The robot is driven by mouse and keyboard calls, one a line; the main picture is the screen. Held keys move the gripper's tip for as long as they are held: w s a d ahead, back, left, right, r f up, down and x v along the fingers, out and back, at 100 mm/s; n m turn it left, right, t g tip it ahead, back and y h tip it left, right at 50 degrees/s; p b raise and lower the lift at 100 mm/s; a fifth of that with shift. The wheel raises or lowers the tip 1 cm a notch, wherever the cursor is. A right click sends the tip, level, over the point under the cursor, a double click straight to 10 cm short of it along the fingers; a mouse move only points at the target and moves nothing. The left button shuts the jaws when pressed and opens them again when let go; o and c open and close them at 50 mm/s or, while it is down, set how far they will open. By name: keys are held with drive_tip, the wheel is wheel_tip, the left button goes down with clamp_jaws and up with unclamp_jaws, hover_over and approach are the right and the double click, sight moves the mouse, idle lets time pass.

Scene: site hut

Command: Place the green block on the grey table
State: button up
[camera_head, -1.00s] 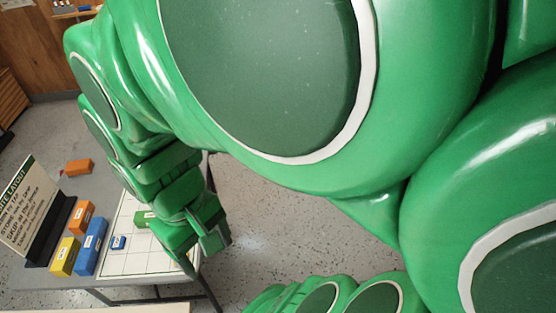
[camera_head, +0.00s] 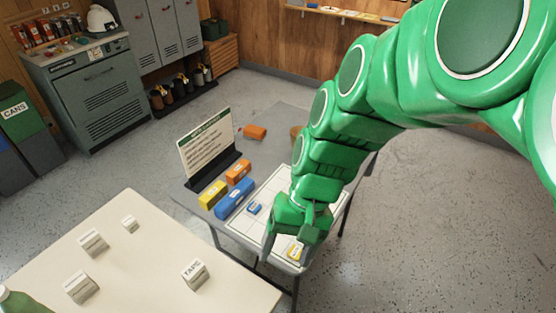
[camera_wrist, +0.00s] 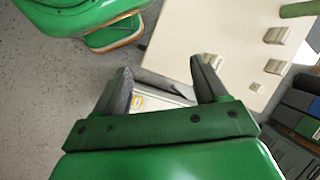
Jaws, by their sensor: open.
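The grey table (camera_head: 279,118) stands in the middle of the head view with a white gridded sheet (camera_head: 246,228) on it. I cannot make out the green block in the current views; my green arm covers part of the sheet. My gripper (camera_head: 285,248) is open above the sheet's near edge, fingers pointing down. In the wrist view its two dark fingers (camera_wrist: 160,68) are apart with nothing held between them. A small yellow-and-white block (camera_head: 295,251) shows beside the fingers, and a yellow patch shows between them in the wrist view.
Yellow (camera_head: 212,195), blue (camera_head: 235,199) and orange (camera_head: 238,172) blocks stand left of the sheet, near a sign (camera_head: 206,146). A small blue block (camera_head: 254,208) lies on the sheet. A cream table (camera_head: 140,260) with labelled blocks is at the near left.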

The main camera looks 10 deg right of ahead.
drive_tip(key=w+a+f+m+t+y, duration=0.1)
drive_tip(key=w+f+m+t+y, duration=0.25)
drive_tip(key=w, duration=0.65)
drive_tip(key=w+a+f+m+t+y, duration=0.1)
drive_tip(key=w+f+m+y, duration=0.2)
drive_tip(key=w+m+y, duration=0.5)
drive_tip(key=w+d+f+m+t+h, duration=0.2)
drive_tip(key=w+d+f+m, duration=0.1)
drive_tip(key=d+f+m, duration=0.1)
drive_tip(key=w+d+f+m+t+h, duration=0.1)
drive_tip(key=w+d+f+m+t, duration=0.2)
drive_tip(key=d+f, duration=0.4)
drive_tip(key=w+d+f+m+t+h, duration=0.2)
drive_tip(key=w+d+f+m, duration=0.2)
drive_tip(key=d+f+m, duration=0.1)
drive_tip(key=shift+w+d+f+m+t+h, duration=0.1)
drive_tip(key=shift+d+f+m+t+h, duration=0.1)
drive_tip(key=shift+f+m, duration=0.3)
drive_tip(key=shift+w+d+f+m+t+h, duration=0.15)
drive_tip(key=shift+f+m, duration=0.2)
drive_tip(key=shift+f, duration=0.2)
drive_tip(key=shift+x, duration=1.3)
drive_tip(key=shift+w+a+f, duration=0.25)
drive_tip(key=shift+a+f, duration=0.2)
drive_tip(key=shift+a, duration=0.05)
drive_tip(key=shift+w+a+f, duration=0.3)
drive_tip(key=shift+a+f, duration=0.15)
drive_tip(key=shift+a, duration=0.05)
drive_tip(key=shift+x, duration=1.2)
drive_tip(key=shift+c, duration=0.4)
